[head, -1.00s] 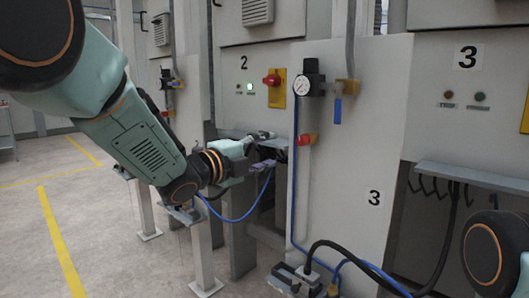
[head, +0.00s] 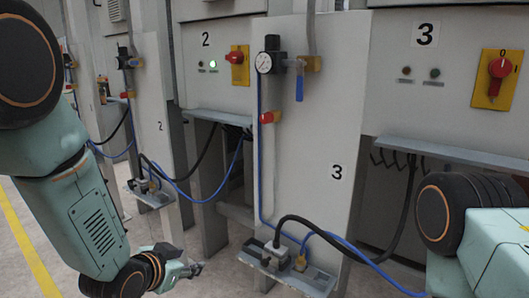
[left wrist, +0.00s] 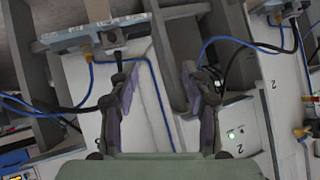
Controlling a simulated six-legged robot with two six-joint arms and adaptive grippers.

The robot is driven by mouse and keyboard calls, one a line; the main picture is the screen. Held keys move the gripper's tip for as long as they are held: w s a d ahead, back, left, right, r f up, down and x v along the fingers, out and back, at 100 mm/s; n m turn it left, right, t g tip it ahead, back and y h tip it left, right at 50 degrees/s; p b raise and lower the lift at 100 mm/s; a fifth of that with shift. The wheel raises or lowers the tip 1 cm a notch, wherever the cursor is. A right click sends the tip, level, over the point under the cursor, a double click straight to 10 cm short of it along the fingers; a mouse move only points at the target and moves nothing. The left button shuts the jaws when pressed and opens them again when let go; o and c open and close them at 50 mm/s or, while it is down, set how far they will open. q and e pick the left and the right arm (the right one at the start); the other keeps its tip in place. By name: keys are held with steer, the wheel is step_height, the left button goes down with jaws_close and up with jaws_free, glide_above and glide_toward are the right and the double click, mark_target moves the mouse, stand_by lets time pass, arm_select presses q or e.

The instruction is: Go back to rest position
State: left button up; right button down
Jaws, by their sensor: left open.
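My left arm comes in from the left in the head view, bent down in front of the machines. My left gripper (head: 190,270) is low, left of the panel marked 3, with nothing seen in it. In the left wrist view the left gripper (left wrist: 157,80) has its two fingers wide apart, with clear space between them. My right arm shows at the right edge of the head view, but its gripper is out of the picture.
The panel marked 3 (head: 310,130) carries a pressure gauge (head: 264,63) and a blue-handled valve (head: 299,88). A low bracket (head: 290,272) holds black and blue hoses. A grey shelf (head: 450,153) juts out at right. A red rotary switch (head: 498,70) is above. Floor is clear at lower left.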

arm_select(q)
steer(key=s+a+f+n+g+y+p, duration=0.1)
steer(key=s+a+f+n+g, duration=0.15)
steer(key=s+f, duration=0.55)
steer(key=s+a+f+n+g+y, duration=0.1)
steer(key=s+f+n+g, duration=0.2)
steer(key=s+f, duration=0.55)
steer(key=s+a+f+n+g+p, duration=0.1)
steer(key=s+g, duration=0.4)
steer(key=s, duration=1.6)
steer(key=shift+s+a+f+y+p, duration=0.3)
steer(key=shift+f+p, duration=0.15)
steer(key=shift+f, duration=0.2)
steer(key=shift+w, duration=0.1)
